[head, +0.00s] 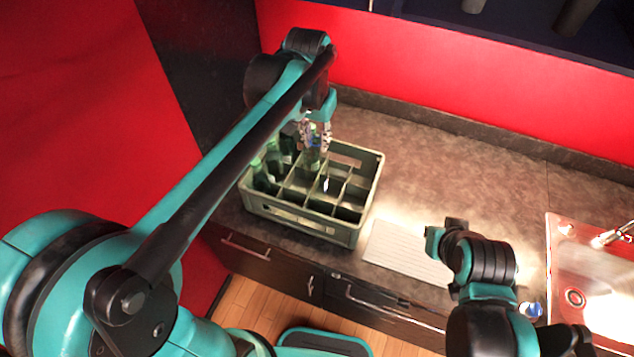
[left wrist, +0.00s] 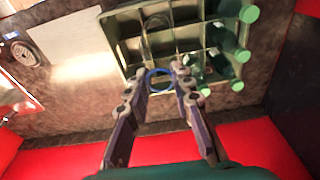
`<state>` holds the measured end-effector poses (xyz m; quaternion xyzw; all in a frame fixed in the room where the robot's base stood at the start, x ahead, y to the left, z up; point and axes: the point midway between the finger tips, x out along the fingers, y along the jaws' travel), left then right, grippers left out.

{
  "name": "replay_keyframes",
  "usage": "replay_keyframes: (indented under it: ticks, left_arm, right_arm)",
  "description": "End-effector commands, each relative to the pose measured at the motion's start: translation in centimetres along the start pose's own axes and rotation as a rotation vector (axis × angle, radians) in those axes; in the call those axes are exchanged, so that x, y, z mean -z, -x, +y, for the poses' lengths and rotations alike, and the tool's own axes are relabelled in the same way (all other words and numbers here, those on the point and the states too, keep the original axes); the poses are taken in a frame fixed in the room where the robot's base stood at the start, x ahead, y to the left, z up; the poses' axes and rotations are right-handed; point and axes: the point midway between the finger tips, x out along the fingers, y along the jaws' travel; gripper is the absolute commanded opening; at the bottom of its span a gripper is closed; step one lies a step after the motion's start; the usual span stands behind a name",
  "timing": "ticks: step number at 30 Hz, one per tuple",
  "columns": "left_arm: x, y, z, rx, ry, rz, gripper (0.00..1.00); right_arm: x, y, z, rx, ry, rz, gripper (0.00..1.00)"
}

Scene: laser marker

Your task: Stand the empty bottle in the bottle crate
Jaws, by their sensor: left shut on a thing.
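The bottle crate (head: 354,232) is a grey-green box with divided compartments on the counter; it also shows at the top of the left wrist view (left wrist: 122,28). Several green bottles stand along its left side in the head view. My left gripper (head: 316,136) is above the back part of the crate, pointing down, shut on a clear bottle (head: 312,158). In the left wrist view a blue ring (left wrist: 160,80) on the bottle shows between the fingertips (left wrist: 162,84). The bottle's lower end is hard to make out, so I cannot tell how deep it is.
A white ribbed mat (head: 405,250) lies right of the crate. A metal sink (head: 590,285) is at the far right. A red wall (head: 450,75) rises behind the counter (head: 440,160). Several front and right compartments are empty. My right arm is over the counter's front.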

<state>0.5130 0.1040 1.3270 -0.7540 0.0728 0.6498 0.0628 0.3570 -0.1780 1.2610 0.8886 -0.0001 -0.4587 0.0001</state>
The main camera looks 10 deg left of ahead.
Motion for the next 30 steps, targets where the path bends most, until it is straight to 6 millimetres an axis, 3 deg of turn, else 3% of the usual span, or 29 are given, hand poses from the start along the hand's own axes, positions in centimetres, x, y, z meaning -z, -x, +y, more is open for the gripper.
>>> replay_keyframes:
  ticks: [5,18,30]
  left_arm:
    - [-0.2,-1.4,0.0,0.0,0.0,0.0,0.0]
    - [-1.8,-12.3,0.0,0.0,0.0,0.0,0.0]
    - [-2.5,-17.0,0.0,0.0,0.0,0.0,0.0]
  right_arm:
    - [-0.1,-0.1,0.0,0.0,0.0,0.0,0.0]
    - [-0.7,-0.9,0.0,0.0,0.0,0.0,0.0]
    - [-1.0,-1.3,0.0,0.0,0.0,0.0,0.0]
